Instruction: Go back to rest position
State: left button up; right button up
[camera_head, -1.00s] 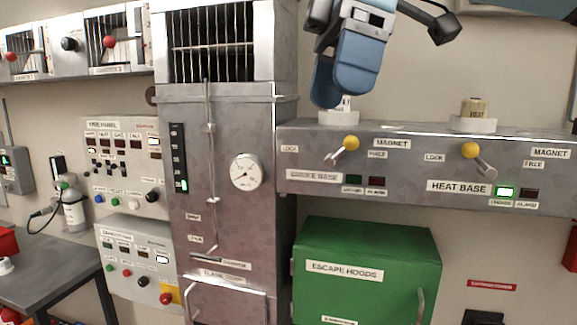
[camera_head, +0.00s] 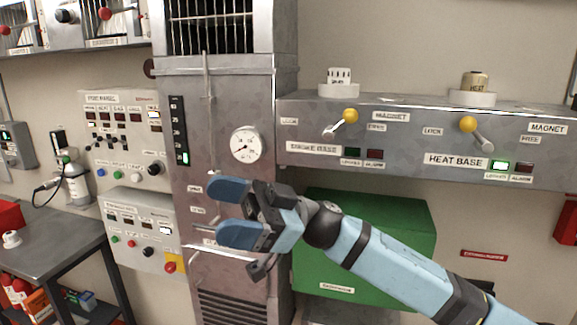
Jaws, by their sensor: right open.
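My right gripper (camera_head: 222,212) is in front of the metal cabinet (camera_head: 235,90), below its round gauge (camera_head: 246,145). Its two blue fingers point left and are apart, with nothing between them. My right arm comes in from the lower right and covers part of the green escape hoods box (camera_head: 400,220). A white smoke detector (camera_head: 340,76) stands on the smoke base at the left end of the metal shelf unit. A tan heat detector (camera_head: 475,82) stands on the heat base at the right. My left gripper is not in view.
The shelf unit has two yellow-knobbed levers, the left one (camera_head: 350,116) and the right one (camera_head: 468,125). Control panels (camera_head: 125,150) hang left of the cabinet. A grey table (camera_head: 50,245) with a red box stands at the far left.

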jog(key=w+d+f+m+t+h, duration=0.1)
jog(key=d+f+m+t+h, duration=0.3)
jog(key=f+m+t, duration=0.5)
jog(key=w+d+f+m+t+h+p, duration=0.1)
jog(key=d+f+m+t+h, duration=0.1)
jog(key=d+f+m+t, duration=0.6)
jog(key=w+d+f+m+t+h, duration=0.25)
jog(key=f+m+t, duration=0.35)
jog(key=f+t, duration=0.65)
jog(key=s+d+f+g+h, duration=0.4)
jog(key=s+d+f, duration=0.2)
jog(key=s+f, duration=0.4)
jog(key=s+d+f+g+h, duration=0.4)
jog(key=s+d+f, duration=0.3)
jog(key=s+f, duration=0.3)
notch_tip(320, 180, down, 4)
jog(key=shift+s+f+h, duration=0.15)
jog(key=shift+s+h, duration=0.2)
